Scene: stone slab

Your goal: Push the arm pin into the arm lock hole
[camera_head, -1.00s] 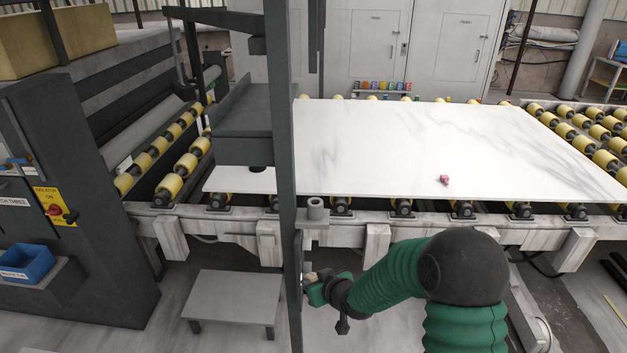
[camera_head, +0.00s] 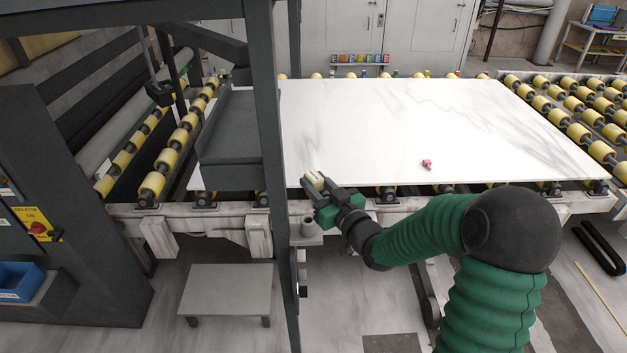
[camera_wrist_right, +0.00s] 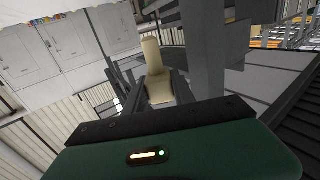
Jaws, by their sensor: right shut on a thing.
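My right gripper (camera_head: 316,184) is raised beside the dark upright post, in front of the slab's near edge. My left gripper is not in view.
The dark post (camera_head: 270,130) stands close left of the gripper. A white marble slab (camera_head: 440,125) lies on yellow rollers behind, with a small pink object (camera_head: 426,164) on it. A low grey step (camera_head: 228,290) stands on the floor. A dark cabinet (camera_head: 60,230) is at left.

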